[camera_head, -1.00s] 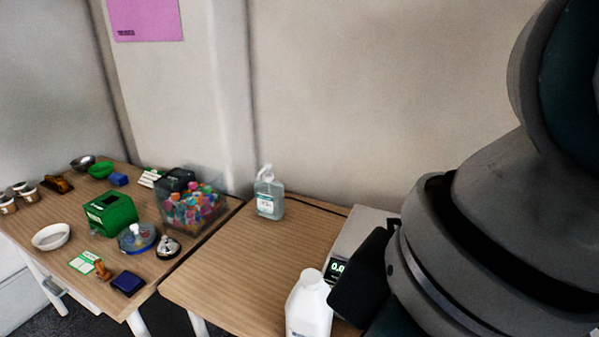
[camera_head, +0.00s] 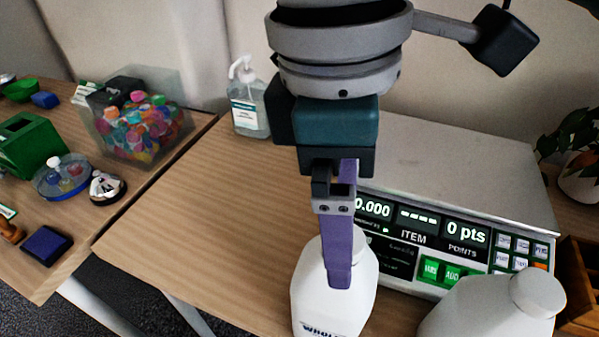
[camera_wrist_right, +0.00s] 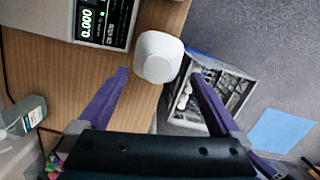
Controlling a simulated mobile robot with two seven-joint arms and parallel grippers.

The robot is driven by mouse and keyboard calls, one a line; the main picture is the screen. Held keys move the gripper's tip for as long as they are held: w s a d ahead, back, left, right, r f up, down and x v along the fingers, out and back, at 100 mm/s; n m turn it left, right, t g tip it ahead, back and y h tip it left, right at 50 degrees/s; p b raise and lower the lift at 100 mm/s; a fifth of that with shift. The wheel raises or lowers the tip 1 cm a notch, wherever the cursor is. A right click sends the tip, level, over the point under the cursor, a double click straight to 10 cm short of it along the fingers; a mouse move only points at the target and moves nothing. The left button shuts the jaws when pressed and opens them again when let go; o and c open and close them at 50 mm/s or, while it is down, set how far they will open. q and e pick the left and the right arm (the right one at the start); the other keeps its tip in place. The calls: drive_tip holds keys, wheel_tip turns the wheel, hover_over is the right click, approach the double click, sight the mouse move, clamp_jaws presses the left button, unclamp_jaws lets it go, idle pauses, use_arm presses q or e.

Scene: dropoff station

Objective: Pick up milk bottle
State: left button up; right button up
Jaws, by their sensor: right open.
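A white milk bottle (camera_head: 312,292) stands on the wooden table in front of the scale, low in the middle of the head view. A second white bottle (camera_head: 470,312) with a white cap stands to its right, partly cut off. My right gripper (camera_head: 339,262) comes down from above, and a purple finger overlaps the first bottle and hides its cap. In the right wrist view the gripper (camera_wrist_right: 160,78) is open. A white bottle (camera_wrist_right: 158,57) shows beyond and between its fingertips, not gripped. My left gripper is out of view.
A scale (camera_head: 450,170) stands behind the bottles. A sanitizer bottle (camera_head: 247,105) and a clear bin of colourful items (camera_head: 140,130) stand to the left. The table (camera_head: 200,220) is bare left of the gripper. A grey crate (camera_wrist_right: 235,90) lies beyond the table edge.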

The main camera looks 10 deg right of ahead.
sight(318, 309)
drive_tip(key=f, duration=0.5)
drive_tip(key=shift+d, duration=0.3)
drive_tip(key=shift+w+r, duration=0.1)
clamp_jaws()
idle(0.4)
